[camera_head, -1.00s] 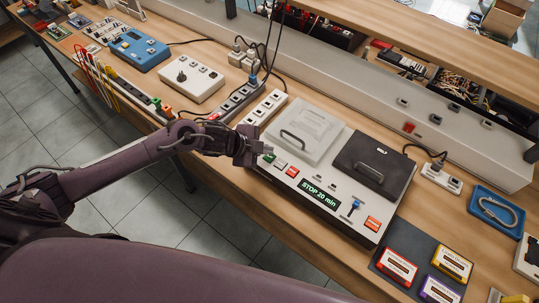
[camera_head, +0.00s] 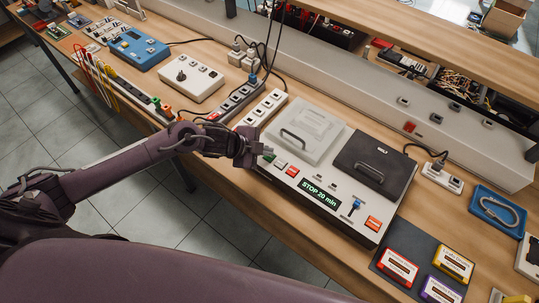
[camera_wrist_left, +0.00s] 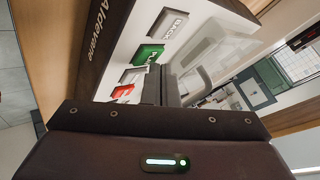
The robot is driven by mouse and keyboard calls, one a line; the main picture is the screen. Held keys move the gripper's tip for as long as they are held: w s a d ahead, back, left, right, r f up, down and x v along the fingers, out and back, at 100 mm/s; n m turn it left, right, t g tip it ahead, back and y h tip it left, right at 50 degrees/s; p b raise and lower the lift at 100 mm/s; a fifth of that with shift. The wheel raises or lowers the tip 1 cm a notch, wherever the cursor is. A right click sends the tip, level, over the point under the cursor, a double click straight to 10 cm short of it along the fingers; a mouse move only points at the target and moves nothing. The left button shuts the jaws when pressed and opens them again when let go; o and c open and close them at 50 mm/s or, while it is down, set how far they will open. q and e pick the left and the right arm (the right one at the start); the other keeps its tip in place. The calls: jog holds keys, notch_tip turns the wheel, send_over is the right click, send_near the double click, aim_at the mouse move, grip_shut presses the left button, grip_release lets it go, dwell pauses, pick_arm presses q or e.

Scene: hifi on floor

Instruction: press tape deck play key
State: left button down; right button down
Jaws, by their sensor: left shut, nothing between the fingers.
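The tape deck (camera_head: 341,199) is a pale box on the bench with a clear lid, a black lid and a display (camera_head: 319,193) reading "STOP 20 min". Its green play key (camera_head: 269,157) is at the front left, beside pale and red keys. In the left wrist view, the green key (camera_wrist_left: 147,54) lies between a grey "BACK" key (camera_wrist_left: 167,22) and a white key, with the red key (camera_wrist_left: 122,90) nearer. My left gripper (camera_head: 266,150) is shut and empty, its tips right beside the green key; I cannot tell whether they touch it. My right gripper is out of view.
Cassettes (camera_head: 398,267) lie on a dark mat to the right of the deck. A power strip (camera_head: 265,108) and a white box (camera_head: 192,84) stand to the left. A blue tray (camera_head: 497,211) is at the right. A long grey rail runs behind.

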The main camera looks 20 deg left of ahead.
aim_at(266, 157)
pick_arm(q)
jog(key=shift+f, duration=0.4)
dwell(0.5)
jog(key=shift+r, duration=0.15)
jog(key=shift+r+p, duration=0.55)
jog(key=shift+r, duration=0.1)
jog(key=shift+r, duration=0.1)
notch_tip(266, 157, up, 5)
jog(key=p, duration=0.4)
jog(key=shift+p, duration=0.3)
dwell(0.6)
